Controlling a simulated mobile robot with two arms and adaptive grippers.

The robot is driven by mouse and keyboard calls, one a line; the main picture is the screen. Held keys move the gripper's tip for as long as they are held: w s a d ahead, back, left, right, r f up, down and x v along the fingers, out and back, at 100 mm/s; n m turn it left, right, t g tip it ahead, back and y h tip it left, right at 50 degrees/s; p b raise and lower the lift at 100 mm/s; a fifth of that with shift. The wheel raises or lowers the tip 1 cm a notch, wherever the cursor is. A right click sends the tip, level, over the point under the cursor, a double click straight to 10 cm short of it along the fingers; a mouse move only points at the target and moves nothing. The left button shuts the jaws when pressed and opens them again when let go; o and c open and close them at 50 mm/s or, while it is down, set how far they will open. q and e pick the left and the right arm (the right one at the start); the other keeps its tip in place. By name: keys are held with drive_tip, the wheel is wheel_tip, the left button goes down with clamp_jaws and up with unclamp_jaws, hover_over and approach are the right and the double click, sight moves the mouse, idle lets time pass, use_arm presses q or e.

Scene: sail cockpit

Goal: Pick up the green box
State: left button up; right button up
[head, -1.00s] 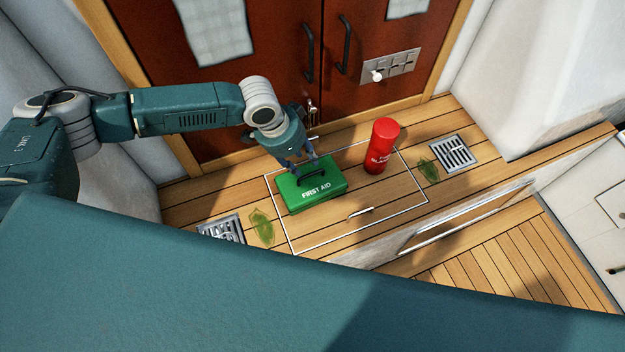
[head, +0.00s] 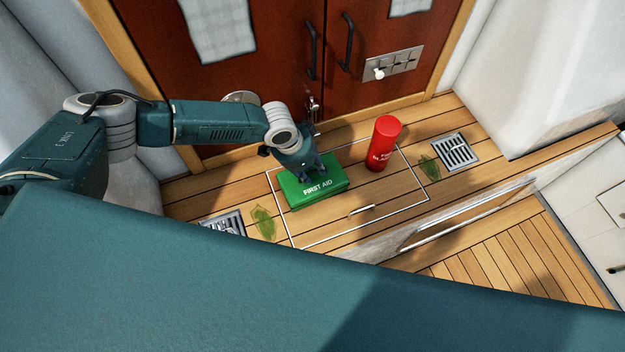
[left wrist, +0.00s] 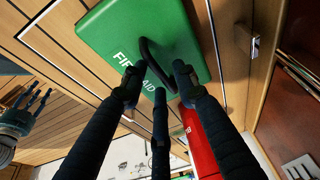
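The green box (head: 318,193), marked FIRST AID, sits on the wooden hatch panel in the head view. It fills the upper middle of the left wrist view (left wrist: 170,30). My left gripper (head: 312,174) is over the box from above and hides most of its black handle in the head view. In the left wrist view the handle (left wrist: 150,60) rises between the fingers of the left gripper (left wrist: 157,82), which stand apart. My right gripper (left wrist: 28,108) shows only at the left edge of the left wrist view, with its fingers spread and empty.
A red cylinder (head: 383,143) stands right of the box. Metal grates (head: 455,151) and green leaf-like patches (head: 263,222) lie on the deck at both sides. Red-brown doors (head: 245,95) stand behind. A small handle (head: 362,210) lies on the panel in front of the box.

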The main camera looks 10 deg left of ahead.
use_arm(q)
clamp_jaws()
drive_tip(key=shift+w+r, duration=0.1)
